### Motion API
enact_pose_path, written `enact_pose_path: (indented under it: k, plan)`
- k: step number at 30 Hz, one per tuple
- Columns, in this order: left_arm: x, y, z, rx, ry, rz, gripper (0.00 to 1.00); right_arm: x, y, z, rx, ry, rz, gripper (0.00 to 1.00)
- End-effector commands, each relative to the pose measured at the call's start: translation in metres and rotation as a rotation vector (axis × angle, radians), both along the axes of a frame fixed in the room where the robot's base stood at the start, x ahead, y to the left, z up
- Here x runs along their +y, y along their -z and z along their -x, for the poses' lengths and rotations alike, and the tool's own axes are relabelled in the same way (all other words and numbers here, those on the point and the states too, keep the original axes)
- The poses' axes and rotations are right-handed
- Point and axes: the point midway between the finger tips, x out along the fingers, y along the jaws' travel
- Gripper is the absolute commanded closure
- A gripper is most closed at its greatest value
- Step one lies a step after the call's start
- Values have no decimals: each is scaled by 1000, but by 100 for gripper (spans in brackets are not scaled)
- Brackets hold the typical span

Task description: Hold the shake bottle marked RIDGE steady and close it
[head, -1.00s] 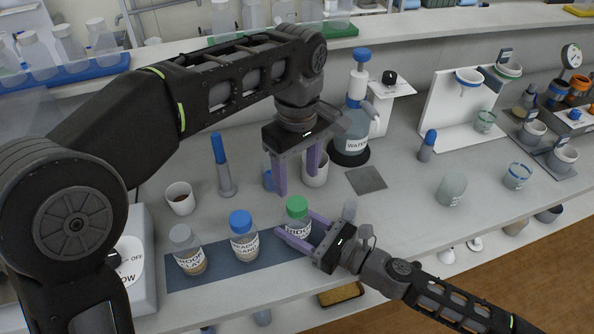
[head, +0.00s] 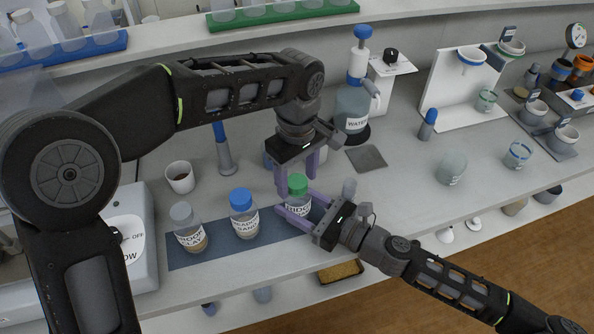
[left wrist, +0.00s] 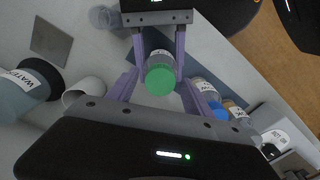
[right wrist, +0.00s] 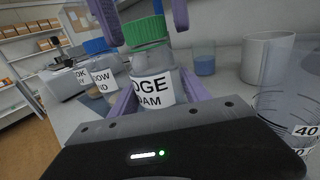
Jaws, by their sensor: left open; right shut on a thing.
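The RIDGE bottle (head: 299,205) is a clear bottle with a white label and a green cap (head: 297,184), upright on the dark mat (head: 262,236). The cap sits on its top; I cannot tell how tight it is. My right gripper (head: 295,212) is shut on the bottle's body, low around the label, as the right wrist view shows too (right wrist: 152,92). My left gripper (head: 296,172) points down over the bottle, its purple fingers apart. In the left wrist view the green cap (left wrist: 160,80) shows from above between the open fingers.
A blue-capped bottle (head: 243,214) and a grey-capped bottle (head: 189,229) stand on the mat to the left. A white cup (head: 180,177) and a blue-handled tool (head: 222,150) stand behind. The WATER bottle (head: 352,108) stands farther back.

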Motion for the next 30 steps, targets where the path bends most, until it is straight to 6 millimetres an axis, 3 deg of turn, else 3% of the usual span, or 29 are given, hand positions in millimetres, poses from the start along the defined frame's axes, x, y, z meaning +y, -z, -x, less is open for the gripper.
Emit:
enact_pose_path:
  k: [4,26,30]
  plan:
    - [0,0,0,0,0,0,40,0,0,0,0,0,0,100]
    - [0,0,0,0,0,0,100,0,0,0,0,0,0,100]
    - [0,-1,0,0,0,0,100,0,0,0,0,0,0,100]
